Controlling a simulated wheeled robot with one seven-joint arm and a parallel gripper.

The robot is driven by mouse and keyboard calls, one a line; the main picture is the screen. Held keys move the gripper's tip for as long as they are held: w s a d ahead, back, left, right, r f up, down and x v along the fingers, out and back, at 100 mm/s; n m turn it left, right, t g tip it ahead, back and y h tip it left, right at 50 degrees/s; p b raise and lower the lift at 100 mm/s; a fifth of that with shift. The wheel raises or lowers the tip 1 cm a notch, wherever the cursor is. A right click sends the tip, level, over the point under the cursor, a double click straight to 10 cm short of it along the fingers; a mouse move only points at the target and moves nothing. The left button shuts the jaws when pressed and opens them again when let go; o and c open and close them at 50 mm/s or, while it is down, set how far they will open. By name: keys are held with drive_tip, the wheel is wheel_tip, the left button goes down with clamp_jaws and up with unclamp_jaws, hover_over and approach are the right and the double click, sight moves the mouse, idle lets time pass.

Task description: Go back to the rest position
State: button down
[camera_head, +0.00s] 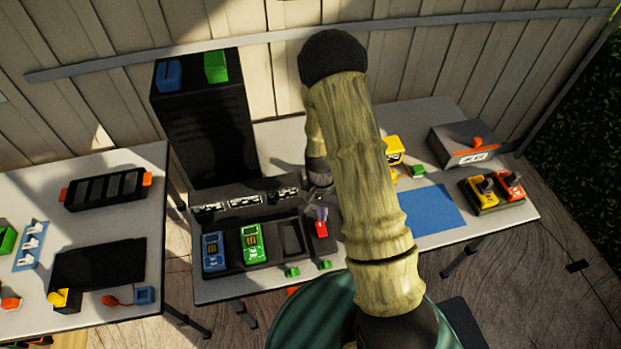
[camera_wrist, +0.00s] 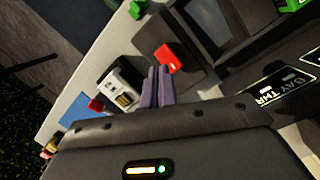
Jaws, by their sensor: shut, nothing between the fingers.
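My gripper (camera_head: 319,212) is low over the middle table, at the right end of the black tray (camera_head: 238,267). In the wrist view its two purple-grey fingers (camera_wrist: 157,88) are together, with nothing between them. A small red block (camera_head: 321,229) lies just below the fingertips in the head view. It also shows in the wrist view (camera_wrist: 168,58), beside the fingertips; I cannot tell whether they touch. My arm crosses the middle of the head view and hides part of the table.
A blue device (camera_head: 213,251) and a green device (camera_head: 252,243) lie in the tray, whose right slot is empty. A tall black cabinet (camera_head: 205,130) stands behind. A blue mat (camera_head: 432,212) and a grey box (camera_head: 463,143) are right. Another table (camera_head: 110,165) stands left.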

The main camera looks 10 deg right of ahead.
drive_tip(key=s+r+n+t, duration=0.2)
drive_tip(key=s+r+n, duration=0.1)
drive_tip(key=r, duration=0.9)
drive_tip(key=s+r+n+t, duration=0.2)
drive_tip(key=s+r, duration=0.3)
drive_tip(key=r, duration=0.7)
drive_tip(key=shift+s+r+n+t, duration=0.2)
drive_tip(key=shift+r+n+t, duration=0.1)
drive_tip(key=shift+n+t, duration=0.15)
drive_tip(key=shift+w, duration=0.1)
